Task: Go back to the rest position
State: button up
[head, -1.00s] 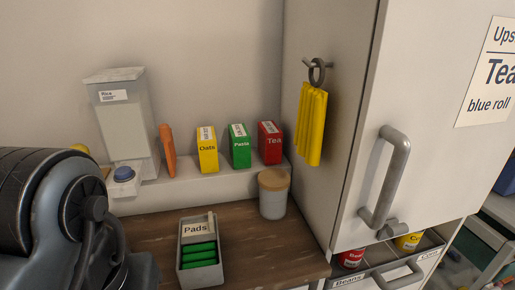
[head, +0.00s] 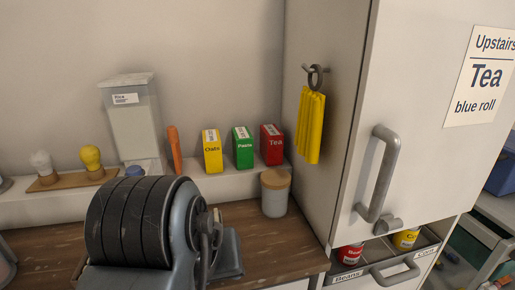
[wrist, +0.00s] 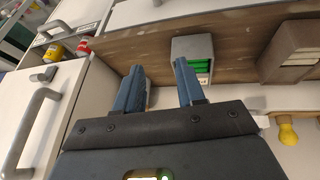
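My gripper (wrist: 158,85) shows in the wrist view with its two blue fingers apart and nothing between them. It hangs over the wooden counter (wrist: 235,35), close to the grey Pads box (wrist: 190,46), which holds green pads. In the head view my own dark arm covers the front middle of the counter, and hides the Pads box and my fingertips.
A tall white cabinet (head: 410,110) with a grey handle (head: 382,175) stands at the right, a yellow cloth (head: 310,125) hanging on its side. An open drawer (head: 385,262) holds cans. Oats (head: 212,152), Pasta (head: 242,148) and Tea (head: 271,145) boxes and a lidded jar (head: 275,195) stand along the back.

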jog(key=w+d+t+h, duration=0.1)
jog(key=w+d+t, duration=0.25)
jog(key=d, duration=0.45)
jog(key=w+d+t+h, duration=0.2)
jog(key=w+d, duration=0.3)
jog(key=d, duration=0.3)
jog(key=s+d+f+n+t+y, duration=0.1)
jog(key=d+f+n+t, duration=0.1)
jog(key=d, duration=0.4)
jog(key=s+d+f+n+t, duration=0.2)
jog(key=d, duration=0.3)
jog(key=s+d+f+y, duration=0.2)
jog(key=s+f, duration=0.2)
jog(key=s, duration=0.6)
jog(key=s+d+f+y, duration=0.2)
jog(key=s+d+f, duration=0.1)
jog(key=s, duration=0.7)
jog(key=s+a+r+m, duration=0.2)
jog(key=s+m, duration=0.1)
jog(key=s, duration=0.5)
jog(key=s+a+r+m, duration=0.2)
jog(key=s, duration=0.6)
jog(key=shift+s+a+r+m+h, duration=0.3)
jog(key=shift+r+m, duration=0.1)
jog(key=shift+a, duration=0.1)
